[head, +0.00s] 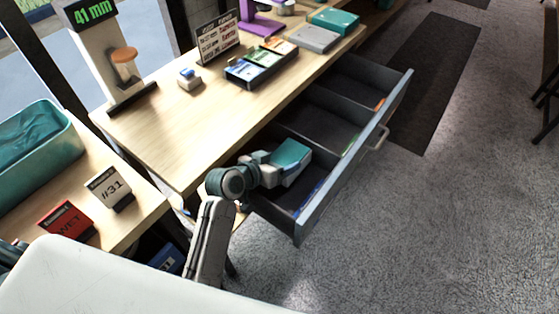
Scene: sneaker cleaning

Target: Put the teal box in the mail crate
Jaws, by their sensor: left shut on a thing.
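My left gripper (274,168) is shut on a teal box (291,154) with a teal top and paler sides. The gripper and box are over the nearest compartment of the open grey drawer (312,217). I cannot tell whether the box touches the drawer. Another teal box (335,19) lies at the far end of the table. No crate is clearly marked as the mail crate. A teal bin (62,160) stands at the left, and a blue object (166,258) shows low beside the table, partly hidden. My right gripper is not in view.
The wooden table (165,145) bears a measuring stand (122,65), a card tray (262,62), a sign (217,37) and a grey box (314,38). A "#31" card (110,188) and a red card (65,220) stand at the left. The carpet (450,220) at right is clear.

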